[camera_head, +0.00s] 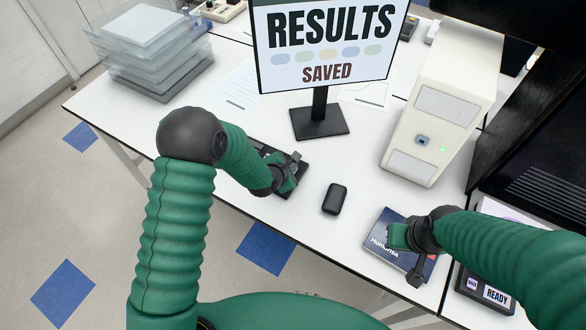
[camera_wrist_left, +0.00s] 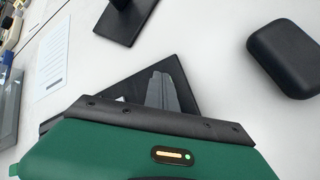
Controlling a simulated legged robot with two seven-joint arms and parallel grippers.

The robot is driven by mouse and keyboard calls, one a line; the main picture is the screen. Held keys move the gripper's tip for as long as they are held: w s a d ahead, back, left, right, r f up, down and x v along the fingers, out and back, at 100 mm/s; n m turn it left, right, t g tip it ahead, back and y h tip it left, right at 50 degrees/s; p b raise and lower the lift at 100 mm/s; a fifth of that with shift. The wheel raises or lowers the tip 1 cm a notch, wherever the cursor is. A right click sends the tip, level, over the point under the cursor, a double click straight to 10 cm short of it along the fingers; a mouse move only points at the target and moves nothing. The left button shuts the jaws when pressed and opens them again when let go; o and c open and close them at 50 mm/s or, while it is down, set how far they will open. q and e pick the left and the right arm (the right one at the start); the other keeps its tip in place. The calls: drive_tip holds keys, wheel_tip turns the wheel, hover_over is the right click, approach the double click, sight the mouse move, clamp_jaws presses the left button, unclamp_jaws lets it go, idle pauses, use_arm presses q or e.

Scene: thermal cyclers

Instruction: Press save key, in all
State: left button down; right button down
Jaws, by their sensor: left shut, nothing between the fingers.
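The monitor (camera_head: 325,45) shows "RESULTS" with a row of coloured ovals and "SAVED" in dark red below. A black keypad or keyboard (camera_head: 292,187) lies on the white table in front of the monitor's stand. My left gripper (camera_head: 289,176) is over it, shut and empty. In the left wrist view, the grey fingertips (camera_wrist_left: 160,90) point at the black panel (camera_wrist_left: 125,85). The save key cannot be made out; the gripper covers much of the panel. My right gripper (camera_head: 408,250) is over a dark blue booklet (camera_head: 380,223); its finger gap is unclear.
A black mouse-like object (camera_head: 335,198) sits right of the keypad. A white device (camera_head: 445,100) with a green light stands at the right. A unit reading "READY" (camera_head: 497,296) is at the lower right. Clear stacked trays (camera_head: 150,50) and papers (camera_head: 235,90) are at the left.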

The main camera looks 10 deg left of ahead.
idle(0.4)
use_arm(q)
drive_tip(key=shift+r+p, duration=0.55)
drive_tip(key=shift+r, duration=0.2)
wheel_tip(320, 180, up, 5)
drive_tip(key=p, duration=0.3)
drive_tip(key=shift+r+p, duration=0.1)
drive_tip(key=shift+p, duration=0.3)
